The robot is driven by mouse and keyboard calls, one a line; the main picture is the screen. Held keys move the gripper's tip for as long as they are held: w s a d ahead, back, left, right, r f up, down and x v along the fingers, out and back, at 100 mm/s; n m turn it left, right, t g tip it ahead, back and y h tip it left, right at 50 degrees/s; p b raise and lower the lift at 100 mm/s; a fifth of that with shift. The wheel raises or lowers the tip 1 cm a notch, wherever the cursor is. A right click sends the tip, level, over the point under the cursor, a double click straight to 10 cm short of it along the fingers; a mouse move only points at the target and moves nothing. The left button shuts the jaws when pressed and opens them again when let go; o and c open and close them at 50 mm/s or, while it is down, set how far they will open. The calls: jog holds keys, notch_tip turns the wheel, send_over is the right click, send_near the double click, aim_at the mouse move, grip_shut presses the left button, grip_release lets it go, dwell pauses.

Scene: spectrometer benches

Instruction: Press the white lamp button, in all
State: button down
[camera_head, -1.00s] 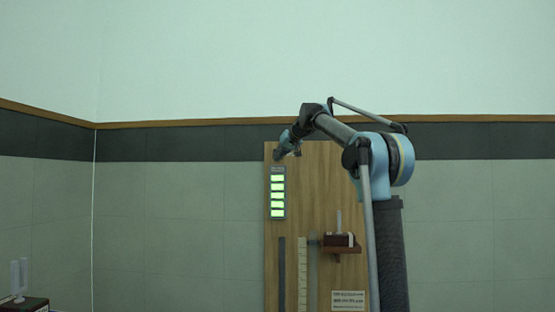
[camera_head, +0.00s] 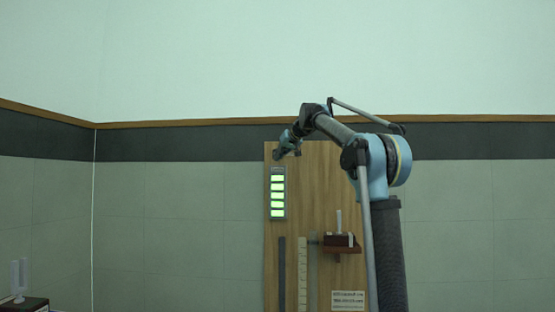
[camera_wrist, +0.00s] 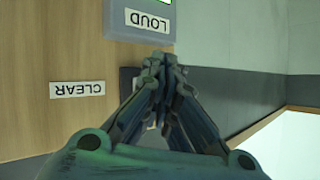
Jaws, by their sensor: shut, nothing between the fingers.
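In the head view my gripper (camera_head: 280,153) is small, at the top left of the wooden board, just above the lit green column. A dark plate (camera_wrist: 127,78) shows in part behind the fingers in the wrist view. No white lamp button can be made out clearly; my fingers cover most of that plate. Whether the fingertips touch anything cannot be told.
The wooden board (camera_head: 320,180) carries a column of lit green bars (camera_head: 278,195), a small wooden shelf (camera_head: 342,248) and a printed notice (camera_head: 348,300). In the wrist view the "LOUD" label (camera_wrist: 148,20) and "CLEAR" label (camera_wrist: 78,89) appear upside down.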

jog(key=shift+w, duration=0.5)
dwell(0.8)
jog(key=shift+s, duration=0.9)
jog(key=shift+s, duration=0.15)
jog(key=shift+s+a, duration=0.1)
jog(key=shift+s, duration=2.3)
jog(key=s+d+f+m+g+h, duration=0.1)
jog(key=s+d+f+g+h, duration=0.1)
jog(key=s+d+f, duration=0.7)
jog(key=s+d+f+m+g+h, duration=0.1)
jog(key=s+d+f, duration=0.7)
jog(key=s+f, duration=1.6)
jog(key=s+d+f+m+g+h, duration=0.2)
jog(key=s+d+f+g+h, duration=0.2)
jog(key=s+d+f, duration=0.5)
jog(key=s+f, duration=0.4)
jog(key=f, duration=0.5)
jog(key=s+f, duration=0.4)
jog(key=f, duration=0.6)
jog(key=shift+s+d+f+g, duration=0.25)
jog(key=shift+d+f+g, duration=0.05)
jog(key=shift+d+g, duration=0.1)
